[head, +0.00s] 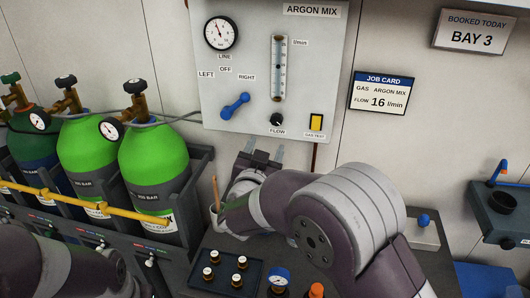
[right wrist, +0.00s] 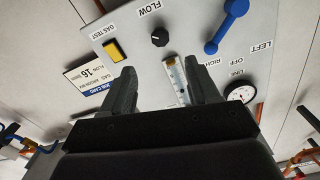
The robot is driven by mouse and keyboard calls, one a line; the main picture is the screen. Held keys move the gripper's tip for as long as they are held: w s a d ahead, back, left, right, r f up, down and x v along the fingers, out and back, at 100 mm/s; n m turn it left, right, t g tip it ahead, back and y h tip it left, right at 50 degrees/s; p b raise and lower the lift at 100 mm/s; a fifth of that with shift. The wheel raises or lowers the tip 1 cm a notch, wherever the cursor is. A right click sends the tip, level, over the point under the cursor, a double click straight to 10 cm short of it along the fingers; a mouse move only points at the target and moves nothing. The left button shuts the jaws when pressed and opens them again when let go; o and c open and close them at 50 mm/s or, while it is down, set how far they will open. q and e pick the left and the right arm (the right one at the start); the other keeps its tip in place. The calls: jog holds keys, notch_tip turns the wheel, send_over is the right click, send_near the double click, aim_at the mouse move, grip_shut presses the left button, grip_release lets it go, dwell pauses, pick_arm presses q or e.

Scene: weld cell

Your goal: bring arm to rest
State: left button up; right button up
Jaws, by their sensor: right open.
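My right arm (head: 345,215) reaches from the lower right toward the argon mix panel (head: 330,50). My right gripper (head: 263,150) is open and empty, just below the panel's lower edge in the head view. In the right wrist view its two fingers (right wrist: 158,85) stand apart, with the panel behind them upside down. I cannot tell the exact gap to the panel. Part of my left arm (head: 60,262) shows at the lower left; its gripper is out of view.
The panel carries a blue lever (head: 235,105), tilted with its upper end to the right, a flow knob (head: 277,120) and a yellow gas test button (head: 316,122). Green cylinders (head: 153,160) stand left behind a yellow bar. A dark tray (head: 205,279) with small brass parts lies below my forearm.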

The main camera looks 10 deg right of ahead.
jog(key=s+a+f+n+g+y, duration=0.2)
jog(key=a+f+n+g+y, duration=0.2)
jog(key=a+f+y, duration=0.4)
jog(key=s+d+f+n+g, duration=0.1)
jog(key=s+d+f+g, duration=0.1)
jog(key=s, duration=0.4)
jog(key=s+d+f+n+g, duration=0.1)
jog(key=s+d+f+g, duration=0.2)
jog(key=s+f+g, duration=0.1)
jog(key=s+d+f+n+g, duration=0.2)
jog(key=s+d+f+g, duration=0.1)
jog(key=s, duration=0.6)
jog(key=shift+d+f+g, duration=0.15)
jog(key=shift+f+g, duration=0.15)
jog(key=shift+f, duration=0.35)
jog(key=s+d+r+m+g+h, duration=0.1)
jog(key=s+d, duration=0.4)
jog(key=d, duration=0.2)
jog(key=shift+s+d+g, duration=0.2)
jog(key=shift+s+g, duration=0.1)
jog(key=shift+s, duration=0.05)
